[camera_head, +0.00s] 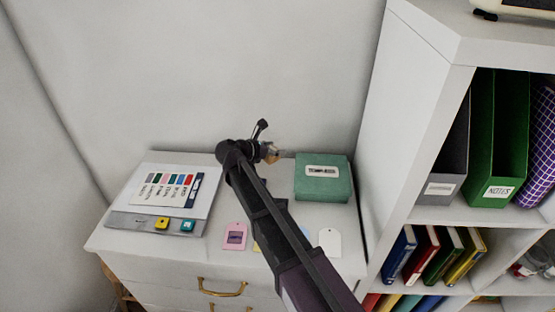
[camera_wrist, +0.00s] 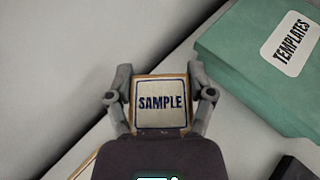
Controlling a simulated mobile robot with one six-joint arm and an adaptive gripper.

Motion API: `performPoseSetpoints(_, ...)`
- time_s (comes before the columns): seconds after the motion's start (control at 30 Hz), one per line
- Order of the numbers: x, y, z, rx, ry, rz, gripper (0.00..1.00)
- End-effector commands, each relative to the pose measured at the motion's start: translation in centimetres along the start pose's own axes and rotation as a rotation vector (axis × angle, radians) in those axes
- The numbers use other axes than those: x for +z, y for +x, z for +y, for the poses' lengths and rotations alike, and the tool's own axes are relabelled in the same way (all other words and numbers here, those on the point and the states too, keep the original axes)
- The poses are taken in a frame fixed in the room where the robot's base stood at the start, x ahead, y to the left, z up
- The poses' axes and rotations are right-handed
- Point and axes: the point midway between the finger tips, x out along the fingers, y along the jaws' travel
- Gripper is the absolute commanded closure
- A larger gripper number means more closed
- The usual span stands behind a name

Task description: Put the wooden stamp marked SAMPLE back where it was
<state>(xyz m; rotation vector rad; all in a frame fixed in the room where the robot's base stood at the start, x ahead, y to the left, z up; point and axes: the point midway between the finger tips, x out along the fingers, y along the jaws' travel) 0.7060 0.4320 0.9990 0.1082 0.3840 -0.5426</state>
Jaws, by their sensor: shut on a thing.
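The wooden stamp (camera_wrist: 160,120) shows in the wrist view with its pale SAMPLE label facing the camera. My gripper (camera_wrist: 161,96) is shut on it, one finger on each side. In the head view, my gripper (camera_head: 265,151) and the small tan stamp (camera_head: 272,156) are at the back of the white cabinet top (camera_head: 222,262), left of the green TEMPLATES box. My arm hides part of the surface below. I cannot tell from these frames whether the stamp touches the surface.
The green TEMPLATES box (camera_head: 323,188) stands close by on the right. A colour chart board (camera_head: 165,190) lies at the left, with a yellow piece (camera_head: 162,223) and a teal piece (camera_head: 187,226) at its front. A pink tag (camera_head: 235,236) and white tag (camera_head: 330,242) lie in front.

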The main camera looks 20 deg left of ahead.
Motion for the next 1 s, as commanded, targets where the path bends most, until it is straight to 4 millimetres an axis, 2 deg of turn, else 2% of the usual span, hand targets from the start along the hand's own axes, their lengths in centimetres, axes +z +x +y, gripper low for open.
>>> performPoseSetpoints(0.27, -0.4, 0.1, 0.0, 0.0, 0.0, 0.0, 0.79)
performPoseSetpoints(0.7, -3.3, 1.3, 0.0, 0.001, 0.0, 0.0, 0.79)
performPoseSetpoints(1.0, -3.5, 1.4, 0.1, 0.001, 0.0, 0.0, 0.79)
